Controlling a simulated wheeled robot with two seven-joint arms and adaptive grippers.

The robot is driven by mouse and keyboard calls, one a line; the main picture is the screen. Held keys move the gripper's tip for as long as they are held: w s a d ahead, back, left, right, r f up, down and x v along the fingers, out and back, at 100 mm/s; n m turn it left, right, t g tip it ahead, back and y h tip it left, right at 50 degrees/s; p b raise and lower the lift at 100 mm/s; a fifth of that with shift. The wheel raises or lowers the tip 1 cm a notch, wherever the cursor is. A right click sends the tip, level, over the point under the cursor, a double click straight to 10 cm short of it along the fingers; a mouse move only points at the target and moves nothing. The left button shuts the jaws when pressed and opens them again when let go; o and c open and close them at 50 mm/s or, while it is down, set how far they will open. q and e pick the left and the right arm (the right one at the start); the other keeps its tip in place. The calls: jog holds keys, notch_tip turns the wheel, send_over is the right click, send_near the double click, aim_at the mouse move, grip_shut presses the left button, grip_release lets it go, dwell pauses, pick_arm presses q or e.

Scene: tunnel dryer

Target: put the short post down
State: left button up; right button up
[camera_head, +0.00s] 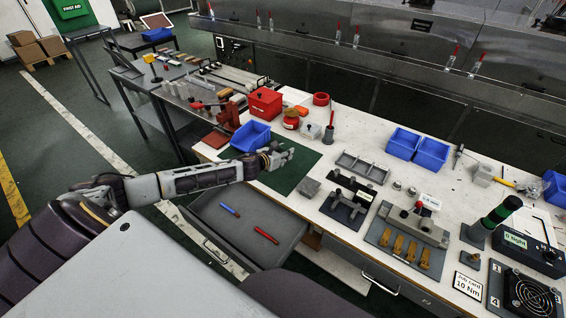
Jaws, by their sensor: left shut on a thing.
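My left gripper (281,156) reaches in from the left and is low over the green mat (298,176) on the white workbench. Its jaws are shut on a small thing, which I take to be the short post. The fingers mostly hide the post, so I cannot make out its shape or tilt, or whether it touches the mat. My right gripper is not in view.
A blue bin (249,136) stands just behind the gripper. A grey block (309,187) and a black fixture (345,207) are to the right. An open drawer (214,228) with a blue and a red pen juts out below. The mat's front part is clear.

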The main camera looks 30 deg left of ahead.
pick_arm(q)
jog(key=shift+f, duration=0.6)
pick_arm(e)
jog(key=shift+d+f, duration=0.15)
pick_arm(q)
jog(key=shift+f, duration=0.1)
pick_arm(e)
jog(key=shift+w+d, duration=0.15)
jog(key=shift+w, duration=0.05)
pick_arm(q)
jog(key=shift+f+b, duration=0.35)
jog(key=shift+f, duration=1.45)
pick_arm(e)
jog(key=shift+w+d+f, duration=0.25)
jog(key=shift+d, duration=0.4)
